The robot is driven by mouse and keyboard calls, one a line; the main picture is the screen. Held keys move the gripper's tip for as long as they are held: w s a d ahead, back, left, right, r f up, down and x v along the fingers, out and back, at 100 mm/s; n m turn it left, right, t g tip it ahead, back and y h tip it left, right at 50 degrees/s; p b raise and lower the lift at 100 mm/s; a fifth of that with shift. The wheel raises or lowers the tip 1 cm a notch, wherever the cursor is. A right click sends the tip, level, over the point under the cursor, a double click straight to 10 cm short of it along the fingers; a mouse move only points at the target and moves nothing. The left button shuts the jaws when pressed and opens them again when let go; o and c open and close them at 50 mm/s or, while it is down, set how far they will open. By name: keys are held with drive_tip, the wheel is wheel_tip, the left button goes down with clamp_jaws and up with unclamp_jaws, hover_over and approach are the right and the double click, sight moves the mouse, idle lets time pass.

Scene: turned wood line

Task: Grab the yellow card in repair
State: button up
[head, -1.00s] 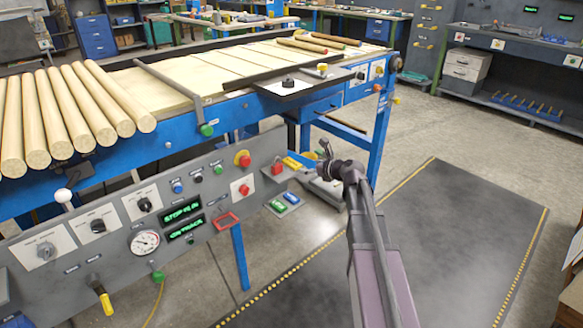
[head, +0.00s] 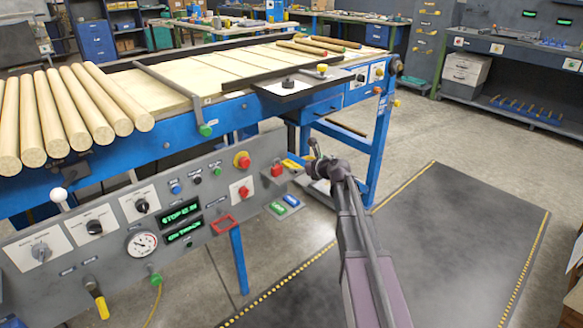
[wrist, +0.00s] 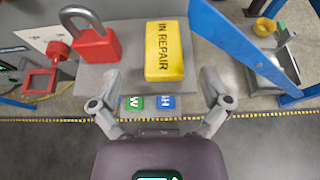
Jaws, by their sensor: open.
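The yellow card (wrist: 164,62), marked IN REPAIR, lies on a small grey shelf (wrist: 88,80) in the wrist view. In the head view only part of the yellow card (head: 291,164) shows, partly behind my arm. My gripper (wrist: 159,86) is open, its two fingers spread on either side below the card in the wrist view. Nothing is between the fingertips. In the head view my gripper (head: 314,155) is beside the shelf at the right end of the control panel.
A red padlock (wrist: 93,42) stands left of the card. A green tag (wrist: 133,102) and a blue tag (wrist: 165,102) lie on a lower ledge. A blue frame leg (wrist: 245,42) slants close on the right. The dark floor mat (head: 440,240) is clear.

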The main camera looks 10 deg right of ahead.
sight(292, 164)
drive_tip(key=shift+b+x, duration=0.6)
drive_tip(key=shift+x, duration=1.5)
drive_tip(key=shift+w+d+r, duration=0.1)
drive_tip(key=shift+d, duration=0.05)
drive_tip(key=c, duration=1)
